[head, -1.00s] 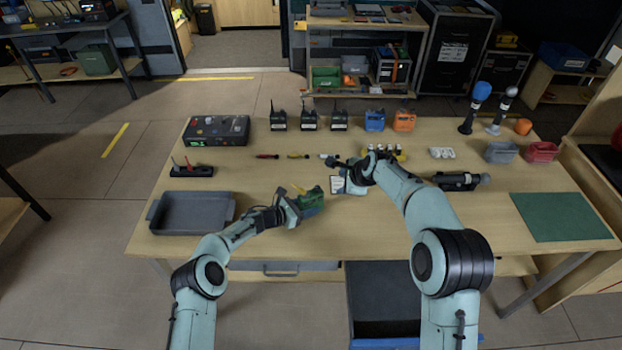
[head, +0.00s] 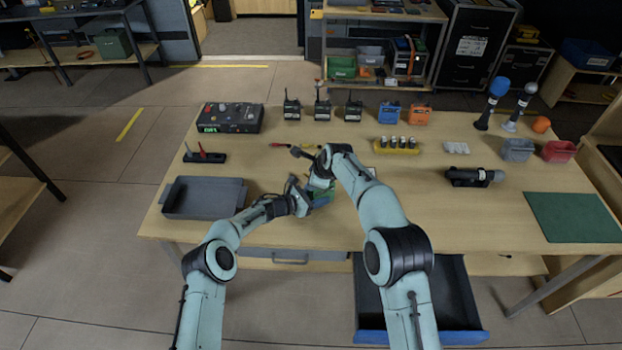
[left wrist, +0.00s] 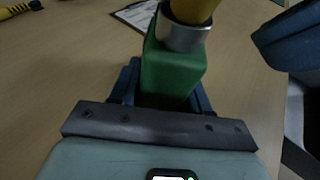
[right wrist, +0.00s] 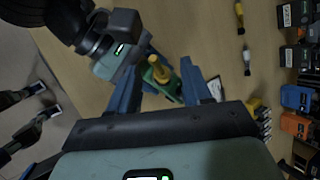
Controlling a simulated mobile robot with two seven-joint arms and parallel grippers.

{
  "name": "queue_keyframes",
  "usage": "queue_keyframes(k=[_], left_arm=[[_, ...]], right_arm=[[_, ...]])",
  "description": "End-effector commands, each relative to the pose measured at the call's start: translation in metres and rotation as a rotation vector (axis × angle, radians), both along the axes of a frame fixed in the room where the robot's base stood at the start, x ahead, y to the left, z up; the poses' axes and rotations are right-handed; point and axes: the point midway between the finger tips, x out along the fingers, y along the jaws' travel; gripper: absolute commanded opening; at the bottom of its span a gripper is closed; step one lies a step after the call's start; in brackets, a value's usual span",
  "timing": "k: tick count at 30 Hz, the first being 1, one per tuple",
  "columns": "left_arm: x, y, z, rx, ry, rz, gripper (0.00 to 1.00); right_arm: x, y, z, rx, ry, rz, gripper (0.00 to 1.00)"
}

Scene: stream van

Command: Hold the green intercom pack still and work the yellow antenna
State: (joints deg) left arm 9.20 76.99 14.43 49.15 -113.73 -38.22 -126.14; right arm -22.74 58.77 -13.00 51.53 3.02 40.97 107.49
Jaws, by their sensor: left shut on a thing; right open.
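The green intercom pack (left wrist: 172,72) is between my left gripper's fingers, shut on it just above the table. It also shows partly in the head view (head: 322,195) and in the right wrist view (right wrist: 165,90). The yellow antenna (left wrist: 193,8) rises from a silver collar (left wrist: 182,35) on the pack; it also shows in the right wrist view (right wrist: 154,62). My left gripper (head: 305,197) is beside the pack. My right gripper (right wrist: 160,86) is open, its fingers apart with pack and antenna between them in view; I see no contact. My right arm hides part of the pack in the head view.
A grey tray (head: 168,211) lies left of the pack. Radios (head: 322,110) stand along the back. A green mat (head: 566,224) lies at the right; the table before it is clear.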

Motion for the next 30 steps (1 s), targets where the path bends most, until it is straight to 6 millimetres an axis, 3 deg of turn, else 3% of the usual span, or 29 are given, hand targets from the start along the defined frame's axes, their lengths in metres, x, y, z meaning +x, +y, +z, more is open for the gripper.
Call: queue_keyframes(k=[6, 16, 17, 21, 26, 27, 28, 30], left_arm=[[0.0, 0.0, -0.001, 0.0, 0.001, 0.0, 0.17], [0.0, 0.0, -0.001, 0.0, 0.001, 0.0, 0.17], [0.0, 0.0, -0.001, 0.0, 0.001, 0.0, 0.17], [0.0, 0.0, -0.001, 0.0, 0.001, 0.0, 0.17], [0.0, 0.0, -0.001, 0.001, 0.001, 0.0, 0.17], [0.0, 0.0, -0.001, 0.001, 0.001, -0.001, 0.17], [0.0, 0.0, -0.001, 0.001, 0.001, -0.001, 0.17], [0.0, 0.0, 0.0, 0.001, 0.001, -0.001, 0.17]], right_arm=[[0.009, 0.006, -0.017, 0.0, 0.0, 0.0, 0.49], [0.011, 0.007, -0.02, 0.0, -0.001, 0.0, 0.49], [0.011, 0.007, -0.02, 0.0, -0.001, 0.0, 0.42], [0.01, 0.007, -0.02, 0.0, -0.001, 0.0, 0.0], [0.01, 0.007, -0.02, 0.001, 0.0, 0.0, 0.0], [0.01, 0.007, -0.02, 0.001, 0.0, 0.0, 0.13], [0.01, 0.007, -0.02, 0.001, 0.0, 0.0, 0.03], [0.01, 0.008, -0.02, 0.001, 0.0, 0.0, 0.0]])
